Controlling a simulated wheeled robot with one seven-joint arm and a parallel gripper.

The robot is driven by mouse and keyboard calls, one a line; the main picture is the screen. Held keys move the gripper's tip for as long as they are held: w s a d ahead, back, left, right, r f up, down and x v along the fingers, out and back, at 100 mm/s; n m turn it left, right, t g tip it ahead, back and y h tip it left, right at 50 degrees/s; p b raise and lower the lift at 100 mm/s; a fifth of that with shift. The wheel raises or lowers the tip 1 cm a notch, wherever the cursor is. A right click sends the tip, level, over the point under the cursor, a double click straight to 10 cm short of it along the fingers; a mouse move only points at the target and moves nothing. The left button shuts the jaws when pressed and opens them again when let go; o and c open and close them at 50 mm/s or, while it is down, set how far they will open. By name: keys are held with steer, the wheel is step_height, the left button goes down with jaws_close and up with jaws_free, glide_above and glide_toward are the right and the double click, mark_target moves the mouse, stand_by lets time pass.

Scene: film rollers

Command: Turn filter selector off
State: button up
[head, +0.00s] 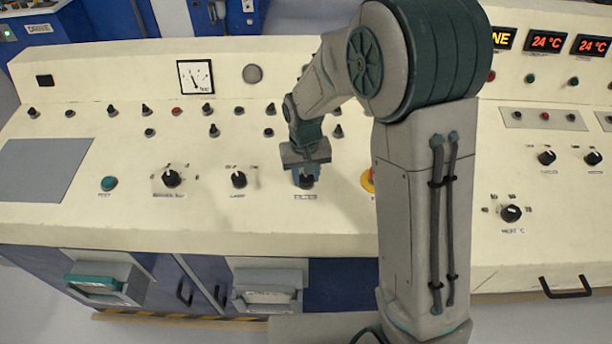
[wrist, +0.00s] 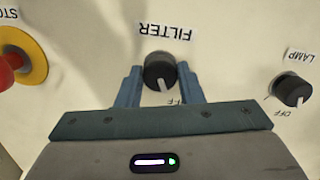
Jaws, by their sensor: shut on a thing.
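The filter selector (wrist: 160,70) is a black round knob with a white pointer line, under a FILTER label in the wrist view. Its pointer is directed toward the partly hidden OFF marking at the lower right of the knob. My gripper (wrist: 160,88) has its two blue fingers on either side of the knob and is shut on it. In the head view my gripper (head: 306,180) is at the console, and the filter selector there is mostly hidden between the fingers.
The lamp knob (head: 239,180) is left of my gripper; it also shows in the wrist view (wrist: 292,90). The red stop button with yellow ring (head: 367,180) is close on the right, partly behind my arm. Several small switches stand behind. The console front is clear.

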mark_target(304, 178)
steer(key=shift+w+a+r+n, duration=0.1)
steer(key=shift+n, duration=0.4)
steer(key=o, duration=1)
steer(key=shift+c, duration=0.2)
step_height(304, 178, up, 14)
steer(key=b, duration=0.1)
steer(key=shift+s+a, duration=0.15)
steer(key=shift+s, duration=0.15)
steer(key=s+d+m+t, duration=0.2)
steer(key=s+d+m, duration=0.1)
steer(key=s+d, duration=1.1)
steer(key=s, duration=0.4)
steer(key=shift+s+d+t, duration=0.15)
steer(key=shift+s+t, duration=0.15)
steer(key=shift+s, duration=0.05)
